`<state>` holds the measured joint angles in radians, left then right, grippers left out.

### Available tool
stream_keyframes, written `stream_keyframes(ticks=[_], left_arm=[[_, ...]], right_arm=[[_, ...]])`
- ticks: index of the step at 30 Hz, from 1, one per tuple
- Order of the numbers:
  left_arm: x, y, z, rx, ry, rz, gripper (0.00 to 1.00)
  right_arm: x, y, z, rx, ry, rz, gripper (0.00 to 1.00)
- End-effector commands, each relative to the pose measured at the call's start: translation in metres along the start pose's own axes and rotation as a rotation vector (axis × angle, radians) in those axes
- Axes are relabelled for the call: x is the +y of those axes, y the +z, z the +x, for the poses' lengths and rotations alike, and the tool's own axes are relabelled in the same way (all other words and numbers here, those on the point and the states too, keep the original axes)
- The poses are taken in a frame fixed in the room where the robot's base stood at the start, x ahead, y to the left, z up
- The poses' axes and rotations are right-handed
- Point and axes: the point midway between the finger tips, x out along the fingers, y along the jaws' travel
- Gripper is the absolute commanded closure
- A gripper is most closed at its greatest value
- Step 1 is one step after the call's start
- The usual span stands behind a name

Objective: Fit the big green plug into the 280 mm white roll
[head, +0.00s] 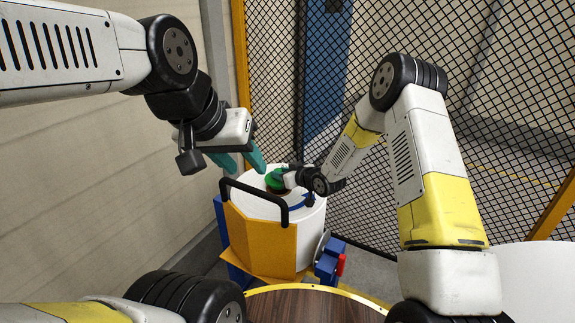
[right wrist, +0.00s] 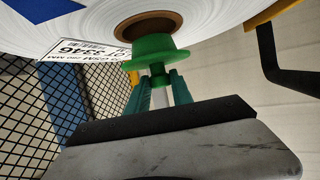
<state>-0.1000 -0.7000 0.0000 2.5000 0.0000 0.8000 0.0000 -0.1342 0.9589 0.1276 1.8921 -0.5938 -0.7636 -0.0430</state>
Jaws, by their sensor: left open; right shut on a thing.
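The white roll (head: 312,225) stands in an orange cradle with its face up. Its brown core opening shows in the right wrist view (right wrist: 150,27), beside a printed label that is partly cut off. The big green plug (right wrist: 163,52) is between the teal fingers of my right gripper (right wrist: 162,84), which is shut on its stem. The plug's wide flange overlaps the core's edge in that view; I cannot tell whether they touch. In the head view the plug (head: 275,178) is over the roll's face by the core. My left gripper (head: 242,162) is open and empty, above and left of the plug.
The orange cradle (head: 260,245) has a black handle (head: 255,193) arching in front of the roll. A blue frame and a red part (head: 340,264) are beside it. Black mesh fence (head: 460,80) stands behind and right, a pale wall left. A round wooden top (head: 310,306) is in front.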

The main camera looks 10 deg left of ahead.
Motion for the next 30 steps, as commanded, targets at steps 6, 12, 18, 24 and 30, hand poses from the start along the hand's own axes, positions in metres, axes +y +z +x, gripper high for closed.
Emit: stream_keyframes(ticks=[6,12,18,24,30], left_arm=[[0.0,0.0,0.0,0.0,0.0,0.0,0.57],[0.0,0.0,0.0,0.0,0.0,0.0,0.57],[0.0,0.0,0.0,0.0,0.0,0.0,0.57],[0.0,0.0,0.0,0.0,0.0,0.0,0.57],[0.0,0.0,0.0,0.0,0.0,0.0,0.57]], right_arm=[[0.0,0.0,0.0,0.0,0.0,0.0,1.0],[0.0,0.001,0.0,0.0,0.0,0.0,1.0],[0.0,0.005,0.001,-0.001,0.0,0.001,1.0],[0.0,0.012,0.003,-0.002,0.0,0.001,1.0],[0.0,0.02,0.005,-0.002,0.001,0.0,1.0]])
